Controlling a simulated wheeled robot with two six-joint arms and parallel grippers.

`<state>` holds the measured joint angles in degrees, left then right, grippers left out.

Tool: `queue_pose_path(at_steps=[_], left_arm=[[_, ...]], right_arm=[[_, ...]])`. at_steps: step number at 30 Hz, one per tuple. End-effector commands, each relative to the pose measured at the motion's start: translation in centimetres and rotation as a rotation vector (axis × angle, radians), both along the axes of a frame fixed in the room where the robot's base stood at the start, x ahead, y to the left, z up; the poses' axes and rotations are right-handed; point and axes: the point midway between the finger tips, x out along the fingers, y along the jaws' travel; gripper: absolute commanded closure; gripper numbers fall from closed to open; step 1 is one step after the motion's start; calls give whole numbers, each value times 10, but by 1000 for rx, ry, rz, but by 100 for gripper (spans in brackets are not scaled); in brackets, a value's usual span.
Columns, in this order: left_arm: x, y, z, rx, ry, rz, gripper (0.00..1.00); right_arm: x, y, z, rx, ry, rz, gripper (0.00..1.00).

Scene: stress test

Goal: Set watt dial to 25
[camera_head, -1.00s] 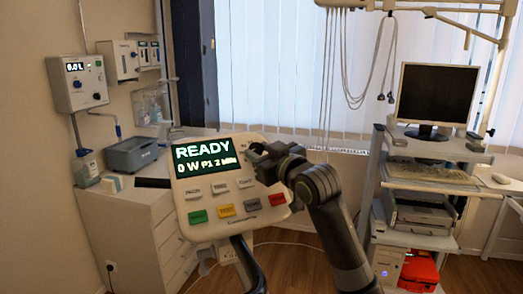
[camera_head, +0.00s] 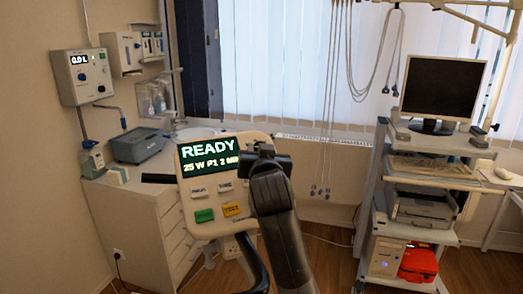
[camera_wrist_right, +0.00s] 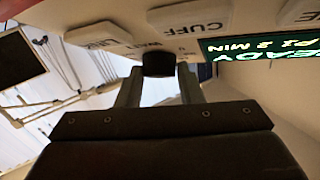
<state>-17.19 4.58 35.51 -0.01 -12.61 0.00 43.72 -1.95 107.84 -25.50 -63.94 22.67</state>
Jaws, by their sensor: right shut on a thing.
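The ergometer control panel (camera_head: 208,215) is pale with a dark display (camera_head: 210,158) that reads READY and 25 W P1 2 MIN. My right gripper (camera_head: 264,152) is at the panel's upper right side, and its arm covers the panel's right part. In the right wrist view, the fingers of the right gripper (camera_wrist_right: 159,82) are shut on the dark watt dial (camera_wrist_right: 158,65), one finger on each side. The dial is hidden behind my gripper in the head view. My left gripper is not in view.
Panel buttons include a green one (camera_head: 204,216) and a yellow one (camera_head: 231,209). In the right wrist view, the CUFF button (camera_wrist_right: 192,18) lies close to the dial. A cart with a monitor (camera_head: 442,90) stands at right, and a cabinet (camera_head: 135,215) at left.

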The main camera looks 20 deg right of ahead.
Motion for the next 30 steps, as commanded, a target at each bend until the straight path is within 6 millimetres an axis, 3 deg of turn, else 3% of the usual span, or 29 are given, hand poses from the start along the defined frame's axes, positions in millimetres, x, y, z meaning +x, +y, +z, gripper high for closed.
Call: queue_pose_path(at_steps=[13,14,18,30], left_arm=[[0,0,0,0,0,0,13],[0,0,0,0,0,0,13],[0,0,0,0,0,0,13],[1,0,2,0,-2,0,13]], right_arm=[[0,0,0,4,1,-8,89],[0,0,0,4,1,-8,63],[0,0,0,4,1,-8,45],[1,0,1,4,1,-6,45]])
